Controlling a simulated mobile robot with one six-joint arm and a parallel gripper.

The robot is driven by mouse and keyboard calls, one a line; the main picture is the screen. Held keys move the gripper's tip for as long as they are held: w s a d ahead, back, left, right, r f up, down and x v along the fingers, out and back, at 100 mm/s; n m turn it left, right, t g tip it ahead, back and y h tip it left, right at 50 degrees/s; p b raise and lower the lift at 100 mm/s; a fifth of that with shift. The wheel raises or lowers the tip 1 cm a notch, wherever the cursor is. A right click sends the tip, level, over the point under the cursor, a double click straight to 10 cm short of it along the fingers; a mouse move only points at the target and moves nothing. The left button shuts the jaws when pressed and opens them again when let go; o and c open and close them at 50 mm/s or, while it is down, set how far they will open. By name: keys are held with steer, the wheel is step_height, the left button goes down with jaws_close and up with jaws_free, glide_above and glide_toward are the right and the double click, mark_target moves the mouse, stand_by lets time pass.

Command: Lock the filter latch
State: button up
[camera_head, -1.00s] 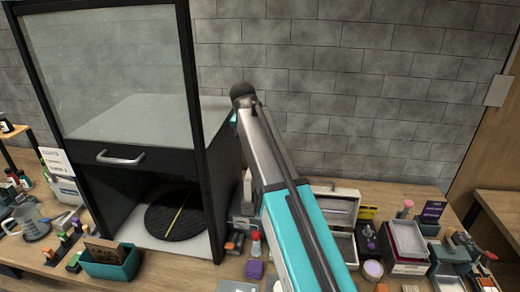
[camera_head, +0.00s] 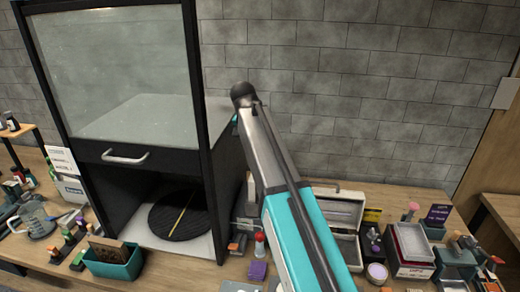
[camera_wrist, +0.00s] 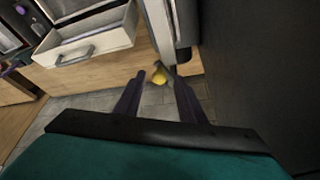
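In the head view my teal and grey arm rises from the lower right to beside the black cabinet (camera_head: 224,182); my gripper is hidden there. No filter can be clearly made out.
A dark wall (camera_wrist: 260,70) fills the right of the wrist view. In the head view, a turntable (camera_head: 172,222) lies inside the cabinet, and a pale open case (camera_head: 345,212) and several small items crowd the bench.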

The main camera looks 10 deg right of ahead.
steer(key=shift+r, duration=0.1)
steer(key=b+v, duration=0.4)
steer(key=v, duration=0.9)
steer(key=shift+a+r, duration=0.2)
steer(key=shift+s+f, duration=0.1)
steer(key=shift+s, duration=0.05)
stand_by(0.3)
